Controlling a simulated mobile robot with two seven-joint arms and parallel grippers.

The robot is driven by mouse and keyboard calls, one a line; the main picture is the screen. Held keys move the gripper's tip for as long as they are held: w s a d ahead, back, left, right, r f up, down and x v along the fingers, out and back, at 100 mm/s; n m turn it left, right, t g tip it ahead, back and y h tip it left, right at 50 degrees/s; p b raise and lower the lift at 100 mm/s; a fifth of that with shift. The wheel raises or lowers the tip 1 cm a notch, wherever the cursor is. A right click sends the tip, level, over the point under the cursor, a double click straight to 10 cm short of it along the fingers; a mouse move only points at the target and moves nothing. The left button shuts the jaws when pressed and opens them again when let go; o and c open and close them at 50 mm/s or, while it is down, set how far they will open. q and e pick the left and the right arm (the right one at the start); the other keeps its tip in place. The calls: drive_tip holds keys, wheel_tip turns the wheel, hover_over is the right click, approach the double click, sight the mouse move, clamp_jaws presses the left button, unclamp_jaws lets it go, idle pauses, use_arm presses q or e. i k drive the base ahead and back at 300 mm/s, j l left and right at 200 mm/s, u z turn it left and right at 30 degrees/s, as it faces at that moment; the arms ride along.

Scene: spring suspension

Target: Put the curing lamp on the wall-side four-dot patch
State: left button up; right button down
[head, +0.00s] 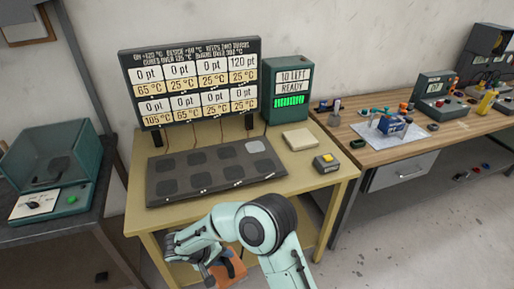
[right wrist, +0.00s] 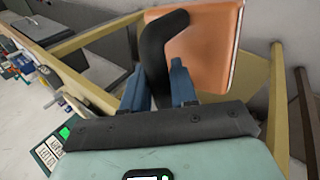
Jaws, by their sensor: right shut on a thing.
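My right gripper (head: 207,268) is low at the table's front edge in the head view. It is shut on a black curved handle with an orange plate, which appears to be the curing lamp (head: 235,266). In the right wrist view the black handle (right wrist: 157,55) stands between the blue fingers, with the orange plate (right wrist: 207,38) beyond. The dark mat (head: 152,198) lies on the table with two rows of patches. White dots mark the patches, too small to count. My left gripper is out of view.
A display board (head: 190,82) and a green-screen box (head: 286,90) stand behind the mat. A beige block (head: 298,139) and a yellow-buttoned box (head: 326,163) sit right of it. A cluttered wooden bench (head: 400,152) stands at right.

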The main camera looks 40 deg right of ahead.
sight(255, 147)
drive_tip(key=k+l, duration=0.1)
drive_tip(key=l, duration=0.7)
drive_tip(key=k+l, duration=0.15)
drive_tip(key=l, duration=0.25)
drive_tip(key=k+l, duration=0.1)
drive_tip(key=l, duration=0.35)
